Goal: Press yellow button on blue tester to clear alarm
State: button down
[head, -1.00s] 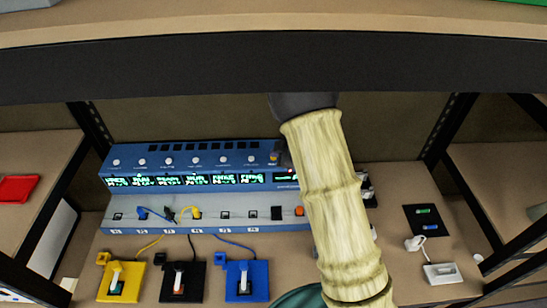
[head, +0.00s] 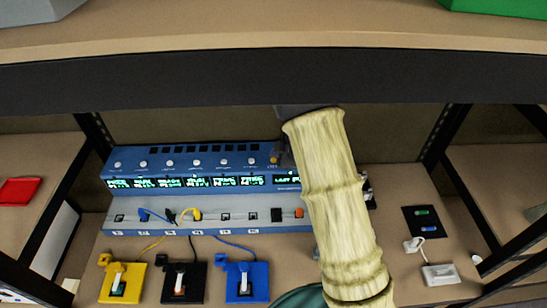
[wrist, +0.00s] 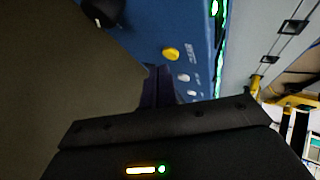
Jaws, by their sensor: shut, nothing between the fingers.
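The blue tester (head: 190,157) stands at the back of the shelf, with a row of small displays showing green text. Its yellow button (head: 274,159) is at the right end of the row of pale knobs. In the wrist view the yellow button (wrist: 170,53) shows on the blue panel, just beyond my gripper (wrist: 158,72). My gripper is shut and empty, its dark fingertips close to the button. A gap shows between them in the wrist picture, but I cannot tell its depth. In the head view my pale arm hides the tester's right end and most of the gripper.
Yellow (head: 122,283), black (head: 183,283) and blue (head: 246,282) blocks lie in front, with cables leading to the tester. A dark-edged shelf (head: 200,80) crosses above. A black pad (head: 425,222) and a white device (head: 440,274) lie at right.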

notch_tip(320, 180, up, 6)
jog(key=p, duration=0.5)
dwell(0.4)
jog(key=shift+f, duration=0.1)
dwell(0.5)
notch_tip(320, 180, down, 6)
jog(key=b, duration=0.5)
dwell(0.5)
